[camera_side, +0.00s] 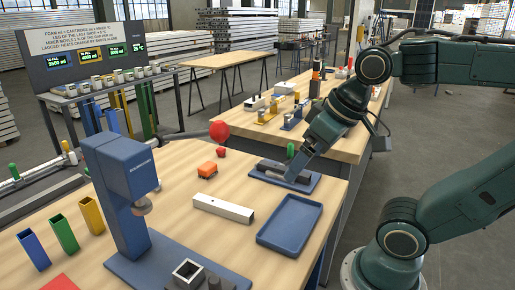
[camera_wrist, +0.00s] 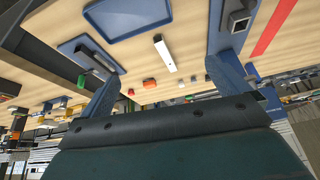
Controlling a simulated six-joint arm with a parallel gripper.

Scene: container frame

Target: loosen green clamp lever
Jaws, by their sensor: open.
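The green clamp lever (camera_side: 291,149) stands up with a rounded end at the clamp fixture. The clamp fixture has a blue base plate (camera_side: 262,179) with a grey bar on it, at the right side of the near bench. My gripper (camera_side: 294,177) is low over this fixture, just right of the lever in the side view, and partly hides the fixture. In the wrist view my gripper (camera_wrist: 162,74) has its two blue-grey fingers wide apart, with nothing held between them. The green lever end (camera_wrist: 81,80) shows there outside the left finger. Contact with the lever cannot be told.
A blue tray (camera_side: 263,236), a white square tube (camera_side: 223,209) and an orange block (camera_side: 207,170) lie nearby on the bench. A tall blue press (camera_side: 118,195) with a red-knobbed handle (camera_side: 219,131) stands to the left. More fixtures sit on the bench behind.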

